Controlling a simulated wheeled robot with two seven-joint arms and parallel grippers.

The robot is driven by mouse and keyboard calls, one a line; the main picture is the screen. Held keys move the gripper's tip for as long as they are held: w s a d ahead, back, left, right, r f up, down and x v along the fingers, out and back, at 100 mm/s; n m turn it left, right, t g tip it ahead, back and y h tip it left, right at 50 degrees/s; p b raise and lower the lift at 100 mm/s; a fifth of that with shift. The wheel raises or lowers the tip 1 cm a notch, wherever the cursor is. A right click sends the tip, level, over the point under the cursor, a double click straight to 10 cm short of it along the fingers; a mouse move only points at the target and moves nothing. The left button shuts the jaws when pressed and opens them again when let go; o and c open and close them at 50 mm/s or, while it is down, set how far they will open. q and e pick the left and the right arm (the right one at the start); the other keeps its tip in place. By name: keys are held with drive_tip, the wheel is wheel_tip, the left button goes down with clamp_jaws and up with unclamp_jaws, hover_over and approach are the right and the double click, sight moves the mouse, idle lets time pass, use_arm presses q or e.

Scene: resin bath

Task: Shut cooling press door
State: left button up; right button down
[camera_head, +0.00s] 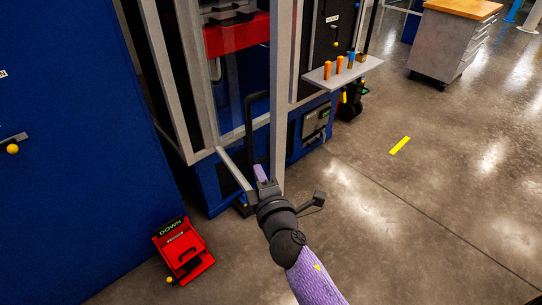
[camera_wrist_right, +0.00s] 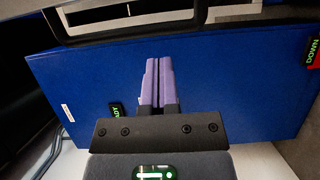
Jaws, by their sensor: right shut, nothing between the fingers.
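The press door (camera_head: 281,90) is a clear panel in a grey frame with a black bar handle (camera_head: 248,125). It appears to stand swung out from the press, its lower rail slanting toward me. My right gripper (camera_head: 261,173) is shut and empty, with purple fingers at the lower part of the door's upright. I cannot tell whether it touches the frame. In the right wrist view its fingers (camera_wrist_right: 159,80) are pressed together before a large blue panel (camera_wrist_right: 85,85), with a grey-framed edge above. My left gripper is not in view.
A red pedal marked DOWN (camera_head: 183,250) sits on the floor at lower left beside a blue cabinet (camera_head: 70,150). A small shelf (camera_head: 345,70) with orange-handled tools juts out right of the press. A wheeled drawer cabinet (camera_head: 445,45) stands farther back. Floor at right is clear.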

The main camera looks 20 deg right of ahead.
sight(272, 158)
drive_tip(key=w, duration=0.3)
drive_tip(key=shift+w+d, duration=0.15)
drive_tip(key=shift+d, duration=0.25)
drive_tip(key=shift+w+d, duration=0.2)
drive_tip(key=shift+d, duration=1.5)
